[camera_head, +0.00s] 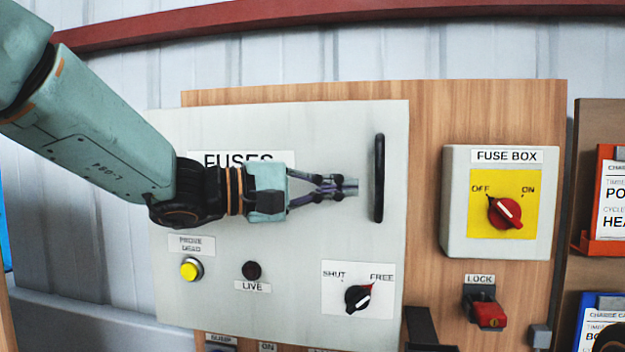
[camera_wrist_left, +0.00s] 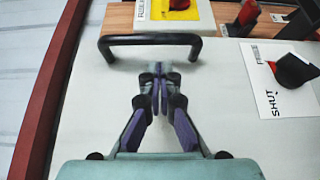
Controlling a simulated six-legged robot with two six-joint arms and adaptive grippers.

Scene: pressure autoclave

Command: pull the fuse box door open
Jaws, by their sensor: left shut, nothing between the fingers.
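The fuse box door (camera_head: 300,130) is a light grey panel labelled FUSES on a wooden board. Its black vertical bar handle (camera_head: 379,178) is near the right edge. My left gripper (camera_head: 352,187) is shut and empty, its fingertips just left of the handle and apart from it. In the left wrist view the handle (camera_wrist_left: 150,41) lies beyond the fingertips (camera_wrist_left: 156,70). A black knob (camera_head: 358,298) on the door, between SHUT and FREE, has its pointer towards FREE. The door looks flat, with no clear gap. My right gripper is not seen.
A FUSE BOX switch (camera_head: 505,212) with a red knob stands right of the door, its pointer not clearly at OFF or ON. Below it is a red LOCK lever (camera_head: 486,312). A yellow button (camera_head: 191,269) and dark LIVE lamp (camera_head: 252,270) sit low on the door.

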